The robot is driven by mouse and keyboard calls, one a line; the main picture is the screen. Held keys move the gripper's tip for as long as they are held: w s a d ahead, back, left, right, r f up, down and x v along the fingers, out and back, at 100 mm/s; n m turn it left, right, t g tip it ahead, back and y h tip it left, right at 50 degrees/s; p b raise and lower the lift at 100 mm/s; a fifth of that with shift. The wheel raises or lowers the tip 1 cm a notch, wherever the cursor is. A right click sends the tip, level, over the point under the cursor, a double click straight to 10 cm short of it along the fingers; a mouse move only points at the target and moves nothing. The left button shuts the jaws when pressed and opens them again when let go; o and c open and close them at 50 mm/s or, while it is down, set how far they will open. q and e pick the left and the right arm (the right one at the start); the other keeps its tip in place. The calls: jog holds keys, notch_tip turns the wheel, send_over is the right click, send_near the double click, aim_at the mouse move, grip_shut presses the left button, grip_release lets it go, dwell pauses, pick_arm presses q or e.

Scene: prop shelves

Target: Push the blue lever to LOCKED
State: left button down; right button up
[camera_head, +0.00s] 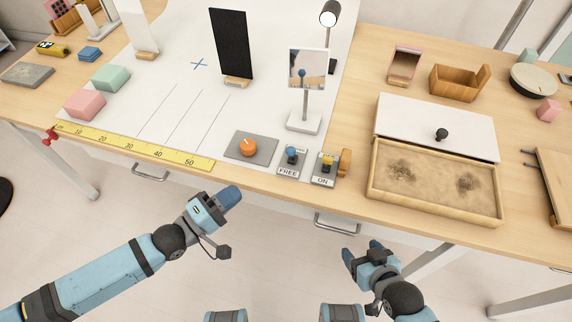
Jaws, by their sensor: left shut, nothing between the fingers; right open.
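The blue lever (291,154) stands on a small grey plate at the table's front edge. The label below it reads FREE (288,171). Lettering above it is too small to read. My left gripper (232,194) is shut and empty, in front of the table edge, to the left of and nearer than the lever, not touching it. My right gripper (361,249) is open and empty, below and to the right of the lever, in front of the table.
Just right of the lever is a yellow switch (327,162) labelled ON. An orange knob (248,147) is to its left. A small mirror on a stand (303,122) rises behind. A sandy tray (435,199) lies right. A yellow ruler (130,146) runs along the front edge.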

pick_arm(q)
jog(key=shift+a, duration=0.1)
send_near(292, 154)
jog(key=x, duration=0.4)
jog(key=w+x, duration=0.1)
jog(key=x, duration=0.1)
jog(key=shift+a+f+p, duration=0.2)
jog(key=shift+a+p, duration=0.15)
jog(key=shift+w+d, duration=0.2)
jog(key=shift+d, duration=0.15)
jog(key=shift+r, duration=0.1)
